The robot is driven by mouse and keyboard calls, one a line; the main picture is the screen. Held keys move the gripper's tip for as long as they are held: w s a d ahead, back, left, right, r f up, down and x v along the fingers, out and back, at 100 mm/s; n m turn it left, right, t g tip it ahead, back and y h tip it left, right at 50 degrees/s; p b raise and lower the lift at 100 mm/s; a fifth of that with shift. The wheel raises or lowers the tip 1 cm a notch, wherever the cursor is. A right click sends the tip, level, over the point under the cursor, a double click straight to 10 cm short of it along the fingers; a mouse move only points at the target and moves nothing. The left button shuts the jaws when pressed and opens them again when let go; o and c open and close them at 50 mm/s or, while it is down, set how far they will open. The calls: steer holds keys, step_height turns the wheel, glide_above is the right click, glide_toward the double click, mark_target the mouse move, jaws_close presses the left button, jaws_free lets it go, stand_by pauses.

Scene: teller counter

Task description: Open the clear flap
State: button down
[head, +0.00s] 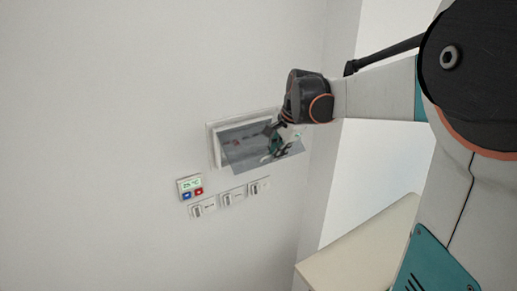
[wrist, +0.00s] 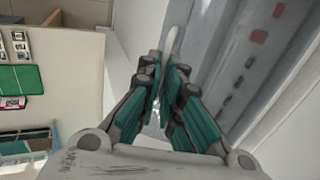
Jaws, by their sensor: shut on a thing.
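The clear flap (head: 248,150) is a see-through greyish panel in a white wall frame (head: 214,145). It stands tilted outward, its lower edge away from the wall and its upper side near the frame. My gripper (head: 279,152) is at the flap's right part, near the lower edge. In the wrist view my gripper (wrist: 168,80) has its teal fingers close together on the flap's pale edge (wrist: 174,38). The flap (wrist: 213,50) spreads to the right there, with dark and red marks showing through it. The exact contact is partly hidden by the fingers.
Below the frame are a small display panel (head: 190,187) with blue and red buttons and three wall switches (head: 233,197). A pale counter (head: 352,240) stands at lower right, by a wall corner. In the wrist view, green items (wrist: 18,78) lie at far left.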

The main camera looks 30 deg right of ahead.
step_height(320, 180, up, 8)
steer(key=g+p, duration=0.1)
steer(key=g, duration=0.2)
steer(key=shift+s+p, duration=0.15)
steer(key=shift+p, duration=0.2)
steer(key=shift+r, duration=0.1)
